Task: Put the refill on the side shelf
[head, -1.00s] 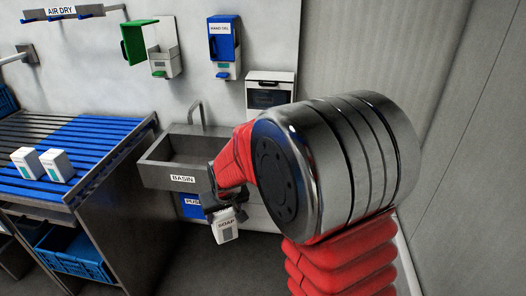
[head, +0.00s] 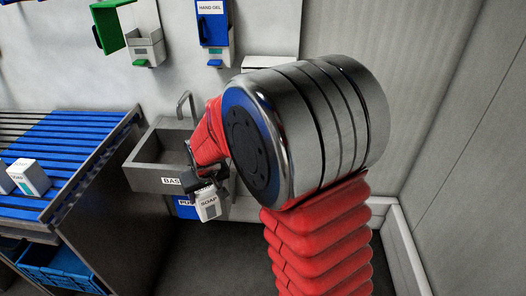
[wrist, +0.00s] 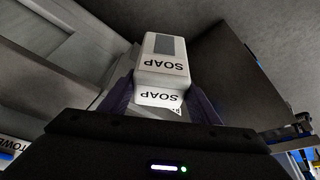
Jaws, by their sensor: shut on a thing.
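My gripper (head: 206,188) is shut on a white refill labelled SOAP (head: 208,206), held in front of the basin (head: 158,160). In the wrist view the soap refill (wrist: 165,72) sits between the two dark fingers of my gripper (wrist: 160,100). Its label reads upside down there. The side shelf appears to be the slatted rack (head: 75,150) at the left, with blue slats on its nearer part. Two more white refills stand on it, one whole (head: 30,177) and one cut by the picture's left edge (head: 5,178).
A green dispenser (head: 112,25) with its cover open and a blue HAND GEL dispenser (head: 212,28) hang on the back wall. A blue crate (head: 62,268) is under the rack. My red and metal arm hides part of the basin's right side. Bare floor lies between rack and arm.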

